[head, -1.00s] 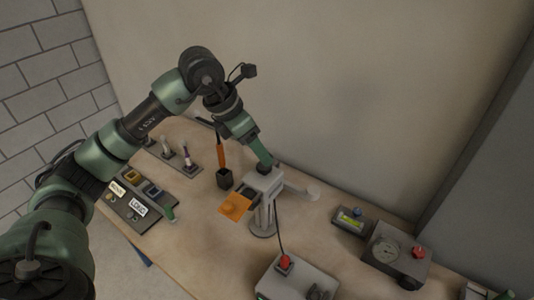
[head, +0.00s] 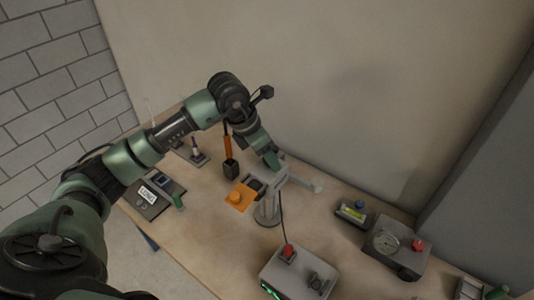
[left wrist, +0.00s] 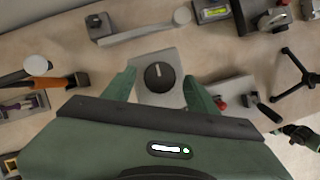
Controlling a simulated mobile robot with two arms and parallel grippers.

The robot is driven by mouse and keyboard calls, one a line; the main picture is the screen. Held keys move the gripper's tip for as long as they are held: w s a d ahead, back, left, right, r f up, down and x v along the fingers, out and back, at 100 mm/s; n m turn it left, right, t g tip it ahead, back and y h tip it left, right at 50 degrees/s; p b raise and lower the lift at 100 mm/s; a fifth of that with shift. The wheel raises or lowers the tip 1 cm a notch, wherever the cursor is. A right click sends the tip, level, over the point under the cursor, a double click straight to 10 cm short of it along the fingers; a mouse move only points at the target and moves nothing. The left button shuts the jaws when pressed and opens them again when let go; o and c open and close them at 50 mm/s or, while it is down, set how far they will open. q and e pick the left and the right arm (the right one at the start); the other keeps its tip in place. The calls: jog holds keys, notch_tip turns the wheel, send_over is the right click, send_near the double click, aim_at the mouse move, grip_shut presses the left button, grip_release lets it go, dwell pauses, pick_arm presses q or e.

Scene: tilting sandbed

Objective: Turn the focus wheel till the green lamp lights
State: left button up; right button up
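The focus wheel (left wrist: 159,77) is a dark round knob with a pale mark near its top, on a grey plate (left wrist: 156,98) in the left wrist view. My left gripper (left wrist: 159,75) is open, with one green finger on each side of the wheel and visible gaps between. In the head view the gripper (head: 272,160) is at the top of the grey stand (head: 267,212), partly hiding it. A grey box (head: 290,272) has a glowing green patch (head: 270,291) low on its front; I cannot tell whether this is the lamp. My right gripper is not in view.
An orange plate (head: 241,196) sits left of the stand's head. A red button (head: 288,252) is on the grey box. A gauge box (head: 398,248) and a yellow-display unit (head: 351,212) stand to the right. A dark holder (head: 231,169) with an orange-handled tool is to the left.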

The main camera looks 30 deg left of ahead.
pick_arm(q)
grip_shut()
jog(key=shift+w+a+f+m+h+b, duration=0.15)
jog(key=shift+m+h+b, duration=0.25)
jog(key=shift+m+b, duration=0.75)
jog(key=m+g+b, duration=0.1)
jog(key=m+b, duration=0.2)
jog(key=shift+w+h, duration=0.1)
jog(key=shift+h, duration=0.3)
jog(key=m+g+b, duration=0.1)
jog(key=m+b, duration=0.1)
jog(key=m, duration=0.1)
jog(key=shift+w+m+g, duration=0.15)
jog(key=shift+m+g, duration=0.15)
jog(key=shift+m, duration=0.05)
jog(key=shift+w+a+m+g+h+b, duration=0.1)
jog(key=shift+m+g+h+b, duration=0.35)
jog(key=shift+m, duration=1.15)
jog(key=shift+r+g, duration=0.2)
jog(key=shift+g, duration=0.05)
jog(key=shift+o, duration=0.9)
grip_release()
jog(key=shift+y, duration=0.25)
